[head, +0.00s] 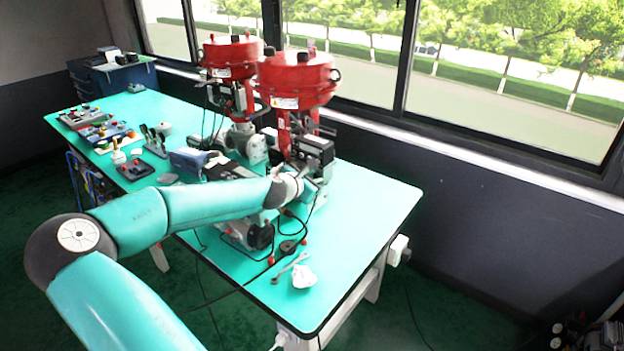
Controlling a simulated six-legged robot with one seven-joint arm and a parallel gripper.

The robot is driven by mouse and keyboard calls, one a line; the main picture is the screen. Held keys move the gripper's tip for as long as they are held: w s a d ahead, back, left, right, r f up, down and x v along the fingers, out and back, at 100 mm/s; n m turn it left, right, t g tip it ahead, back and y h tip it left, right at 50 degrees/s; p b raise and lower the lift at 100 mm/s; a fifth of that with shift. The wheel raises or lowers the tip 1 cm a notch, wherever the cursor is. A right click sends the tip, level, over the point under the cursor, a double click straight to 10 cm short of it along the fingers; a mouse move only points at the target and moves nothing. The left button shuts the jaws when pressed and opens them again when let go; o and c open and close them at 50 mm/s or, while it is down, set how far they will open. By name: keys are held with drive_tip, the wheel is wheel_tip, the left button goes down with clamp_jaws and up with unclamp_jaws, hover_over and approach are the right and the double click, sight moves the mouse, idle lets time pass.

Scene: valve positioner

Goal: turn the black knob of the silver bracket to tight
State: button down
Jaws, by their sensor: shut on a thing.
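My arm reaches across the green table to the nearer red-topped valve (296,80). My gripper (312,188) is small here, at the valve's lower body, just below a black and grey box (312,150) mounted on it. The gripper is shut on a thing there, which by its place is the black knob. The fingertips and the knob are too small and covered to make out. The silver bracket cannot be told apart from the other grey parts around the gripper. How far the knob is turned does not show.
A second red-topped valve (230,60) stands close behind. A blue-grey device (188,160) and small parts lie left on the green table (365,215). A wrench (289,267), a white crumpled cloth (304,277) and cables lie in front. The table's right side is clear.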

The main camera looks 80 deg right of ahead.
drive_tip(key=shift+s+a+f+m+t+h, duration=0.15)
drive_tip(key=shift+m+t+h, duration=0.5)
drive_tip(key=shift+m, duration=1.1)
drive_tip(key=shift+s+d+f+m+t+h, duration=0.15)
drive_tip(key=shift+m+t+h, duration=0.45)
drive_tip(key=shift+m, duration=1.2)
drive_tip(key=shift+s+a+f+m+t+h, duration=0.1)
drive_tip(key=shift+a+f+m+t+h, duration=0.2)
drive_tip(key=shift+m+h, duration=1.05)
drive_tip(key=shift+w+d+r+m+y, duration=0.15)
drive_tip(key=shift+m+y, duration=0.15)
drive_tip(key=shift+m, duration=0.3)
drive_tip(key=c, duration=1.3)
unclamp_jaws()
drive_tip(key=shift+o, duration=0.2)
